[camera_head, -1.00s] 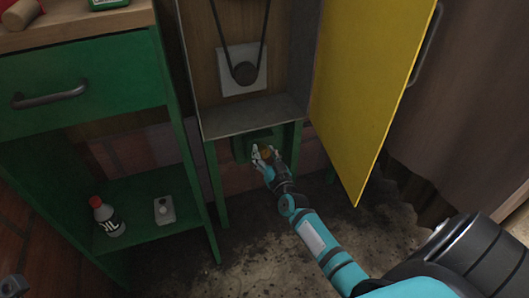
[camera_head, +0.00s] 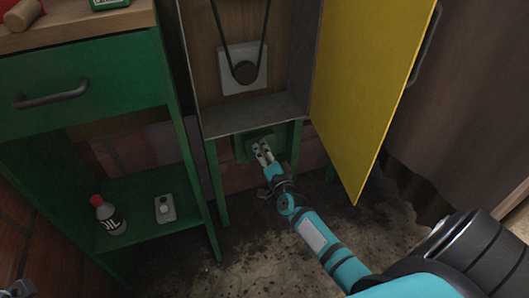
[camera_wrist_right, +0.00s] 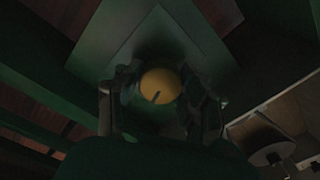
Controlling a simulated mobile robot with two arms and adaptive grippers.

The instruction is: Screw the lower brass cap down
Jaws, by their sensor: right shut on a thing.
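The lower brass cap (camera_wrist_right: 160,86) shows in the right wrist view as a round yellow disc with a dark slot. It sits in front of a green square plate (camera_wrist_right: 120,45), between the two fingers of my right gripper (camera_wrist_right: 158,92). In the head view my right gripper (camera_head: 263,152) reaches the green block (camera_head: 247,140) under the open cabinet and is shut on the cap. The cap is hidden behind the fingers there.
The yellow door (camera_head: 365,90) stands open to the right of the arm. A grey metal ledge (camera_head: 255,113) lies just above the gripper. A green shelf unit (camera_head: 150,240) at left holds a bottle (camera_head: 108,215) and a small grey box (camera_head: 165,208).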

